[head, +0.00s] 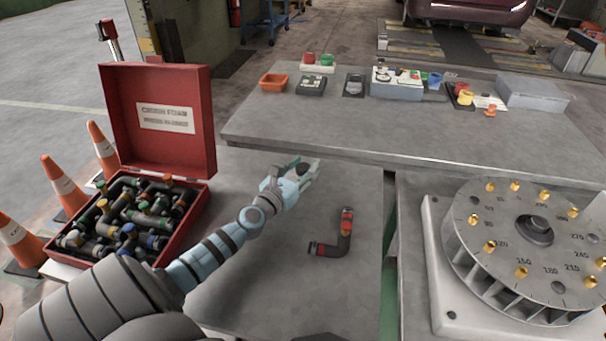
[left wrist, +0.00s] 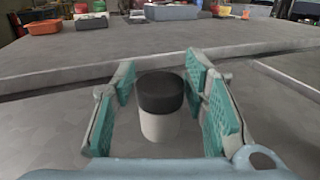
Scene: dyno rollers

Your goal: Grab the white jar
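The white jar (left wrist: 159,125) with a black lid (left wrist: 160,92) stands upright on the grey table in the left wrist view. My left gripper (left wrist: 160,105) is open, with its teal-padded fingers on either side of the jar. A gap shows on the left of the jar; on the right the finger is very close, and I cannot tell if it touches. In the head view my left gripper (head: 303,170) is low over the table and mostly hides the jar. My right gripper is not in view.
A red-and-black elbow pipe (head: 345,225) lies right of my left arm. An open red case (head: 197,215) of pipe fittings stands at left. A numbered dial wheel (head: 515,230) is at right. A raised bench (head: 330,130) with several bins lies beyond.

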